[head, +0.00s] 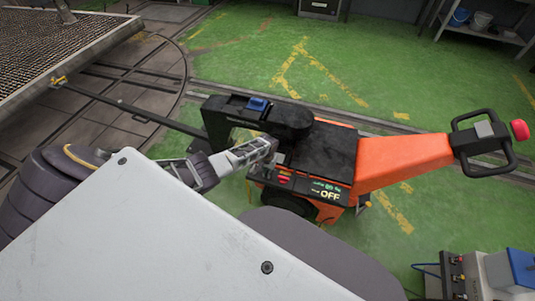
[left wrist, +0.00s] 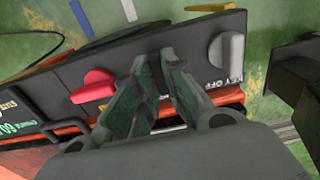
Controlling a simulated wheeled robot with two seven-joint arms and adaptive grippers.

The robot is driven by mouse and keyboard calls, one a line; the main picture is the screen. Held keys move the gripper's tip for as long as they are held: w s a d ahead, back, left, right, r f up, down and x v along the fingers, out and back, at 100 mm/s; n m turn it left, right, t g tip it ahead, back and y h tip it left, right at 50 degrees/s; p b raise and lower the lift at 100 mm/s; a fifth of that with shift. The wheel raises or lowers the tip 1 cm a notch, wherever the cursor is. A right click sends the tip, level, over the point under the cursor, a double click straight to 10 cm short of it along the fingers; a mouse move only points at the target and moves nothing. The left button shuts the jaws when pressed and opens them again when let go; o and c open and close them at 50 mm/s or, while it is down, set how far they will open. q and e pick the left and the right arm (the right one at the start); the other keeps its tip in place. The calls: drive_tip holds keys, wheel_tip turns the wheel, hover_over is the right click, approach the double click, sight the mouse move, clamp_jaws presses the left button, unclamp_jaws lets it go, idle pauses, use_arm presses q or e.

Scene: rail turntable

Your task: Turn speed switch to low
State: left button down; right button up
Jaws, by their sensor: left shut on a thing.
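The orange and black tug machine (head: 330,150) stands on the green floor. Its black control panel (left wrist: 45,90) fills the upper left wrist view. My left gripper (head: 268,148) reaches the panel's side from the left. In the left wrist view its two fingers (left wrist: 160,68) are nearly together, between a red knob (left wrist: 93,88) and a grey knob (left wrist: 225,50) marked "KEY OFF". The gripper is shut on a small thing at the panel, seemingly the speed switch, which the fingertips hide. Its setting cannot be read. My right gripper is not in view.
A lit display (head: 328,193) reading "OFF" sits on the machine. Its handle (head: 483,135) with a red end button (head: 519,129) extends right. A tow bar (head: 135,110) runs left to a grated platform (head: 60,45). Green floor is open behind.

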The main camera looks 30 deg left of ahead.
use_arm(q)
drive_tip(key=c, duration=1.5)
unclamp_jaws()
drive_tip(key=shift+r, duration=0.2)
drive_tip(key=shift+r, duration=5.75)
drive_tip(key=shift+s, duration=0.1)
